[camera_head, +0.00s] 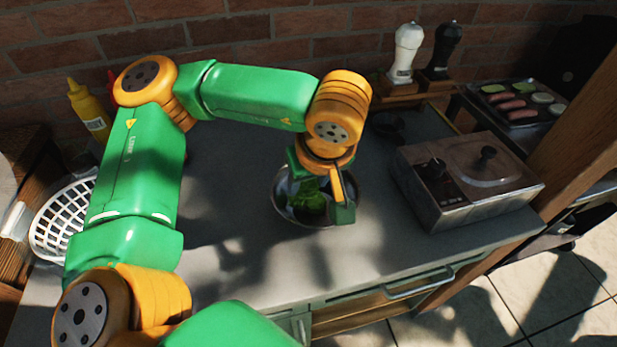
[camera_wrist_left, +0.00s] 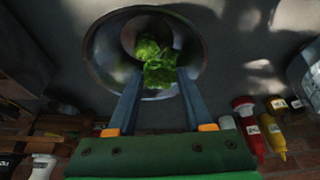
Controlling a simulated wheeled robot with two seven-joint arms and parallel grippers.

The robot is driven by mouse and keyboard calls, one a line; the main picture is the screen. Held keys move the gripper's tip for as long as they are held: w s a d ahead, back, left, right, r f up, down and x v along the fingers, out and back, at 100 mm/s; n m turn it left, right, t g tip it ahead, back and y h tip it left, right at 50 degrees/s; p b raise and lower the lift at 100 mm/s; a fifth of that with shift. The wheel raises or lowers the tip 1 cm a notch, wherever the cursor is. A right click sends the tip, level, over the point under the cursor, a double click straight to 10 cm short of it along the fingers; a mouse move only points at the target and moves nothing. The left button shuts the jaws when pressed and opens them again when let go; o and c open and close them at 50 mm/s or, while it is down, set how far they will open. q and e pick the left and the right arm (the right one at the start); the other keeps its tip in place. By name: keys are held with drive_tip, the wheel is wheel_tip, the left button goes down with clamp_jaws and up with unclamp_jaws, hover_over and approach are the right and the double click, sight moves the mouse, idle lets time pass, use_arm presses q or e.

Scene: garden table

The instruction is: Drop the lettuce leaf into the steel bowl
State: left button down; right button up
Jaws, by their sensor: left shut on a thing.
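The steel bowl (camera_head: 290,213) stands on the grey counter, partly covered by my left arm. My left gripper (camera_head: 326,196) points down over the bowl and is shut on a green lettuce leaf (camera_head: 308,198). In the left wrist view the leaf (camera_wrist_left: 158,74) shows between the two fingertips (camera_wrist_left: 159,82), against the inside of the bowl (camera_wrist_left: 103,55). More green lettuce (camera_wrist_left: 146,47) shows just beyond it; I cannot tell whether it is the same leaf or another one lying in the bowl. My right gripper is not in view.
A steel cooker box (camera_head: 440,205) stands right of the bowl. White and black mills (camera_head: 405,52) stand at the back. A white basket (camera_head: 62,222) and a yellow bottle (camera_head: 88,108) are at the left. The counter left of the bowl is clear.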

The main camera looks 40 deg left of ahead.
use_arm(q)
drive_tip(key=shift+c, duration=1.1)
unclamp_jaws()
drive_tip(key=v, duration=0.7)
drive_tip(key=shift+r, duration=0.1)
